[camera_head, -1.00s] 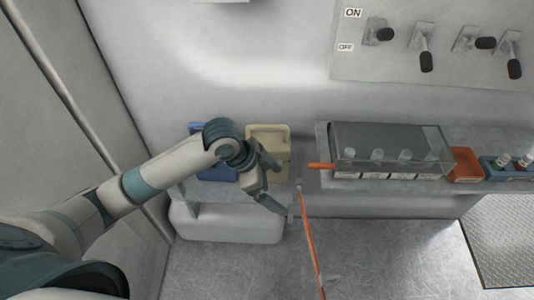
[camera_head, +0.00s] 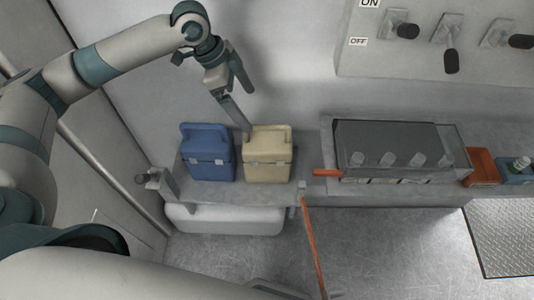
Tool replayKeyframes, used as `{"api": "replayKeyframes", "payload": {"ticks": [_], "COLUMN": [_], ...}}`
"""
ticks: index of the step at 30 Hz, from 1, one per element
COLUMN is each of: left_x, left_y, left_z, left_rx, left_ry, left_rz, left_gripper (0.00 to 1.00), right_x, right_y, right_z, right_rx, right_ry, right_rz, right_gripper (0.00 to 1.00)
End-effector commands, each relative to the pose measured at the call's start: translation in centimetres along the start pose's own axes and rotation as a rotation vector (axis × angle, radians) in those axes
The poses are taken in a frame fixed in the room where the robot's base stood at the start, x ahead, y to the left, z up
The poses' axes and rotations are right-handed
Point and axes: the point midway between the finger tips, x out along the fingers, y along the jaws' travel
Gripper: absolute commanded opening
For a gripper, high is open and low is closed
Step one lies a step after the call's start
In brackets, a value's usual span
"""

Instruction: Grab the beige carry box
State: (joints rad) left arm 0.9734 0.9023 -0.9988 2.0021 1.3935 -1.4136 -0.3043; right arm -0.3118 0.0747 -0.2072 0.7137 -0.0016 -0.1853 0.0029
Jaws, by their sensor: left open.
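The beige carry box (camera_head: 268,163) stands upright on a low grey shelf (camera_head: 230,191), its raised handle at the back of the lid. My left gripper (camera_head: 248,111) comes down from the upper left. Its two fingers are apart and nothing is between them. The lower fingertip shows at the box's back left corner, near the handle. I cannot tell whether it touches the box. My right gripper is not in view.
A blue carry box (camera_head: 207,155) stands close on the beige box's left. To the right are an orange bar (camera_head: 327,172), a clear-covered case (camera_head: 400,150) and an orange box (camera_head: 482,167) on a counter. An orange pole (camera_head: 313,245) rises in front. Switches (camera_head: 402,30) are above.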

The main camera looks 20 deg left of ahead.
Motion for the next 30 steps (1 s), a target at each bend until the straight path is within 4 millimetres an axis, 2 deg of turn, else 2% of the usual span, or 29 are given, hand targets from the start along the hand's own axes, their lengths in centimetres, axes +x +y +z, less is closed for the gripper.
{"api": "replayKeyframes", "payload": {"ticks": [6, 11, 16, 23, 30], "left_x": [0.2, 1.3, 3.8, 8.0, 11.4], "left_y": [0.0, 0.0, 0.1, 0.1, 0.1], "left_z": [0.0, -0.1, -0.1, -0.1, 0.0], "left_rx": [0.000, -0.001, 0.000, -0.001, 0.000], "left_ry": [0.000, 0.001, 0.000, -0.001, 0.000], "left_rz": [0.000, 0.002, 0.003, 0.003, 0.000], "left_gripper": [0.96, 0.96, 0.96, 0.96, 0.96], "right_x": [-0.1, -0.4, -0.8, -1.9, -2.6], "right_y": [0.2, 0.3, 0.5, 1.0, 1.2], "right_z": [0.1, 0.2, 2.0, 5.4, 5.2], "right_rx": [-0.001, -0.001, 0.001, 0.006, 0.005], "right_ry": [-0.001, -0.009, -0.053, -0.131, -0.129], "right_rz": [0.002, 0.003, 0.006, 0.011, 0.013], "right_gripper": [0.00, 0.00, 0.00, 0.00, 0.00]}}
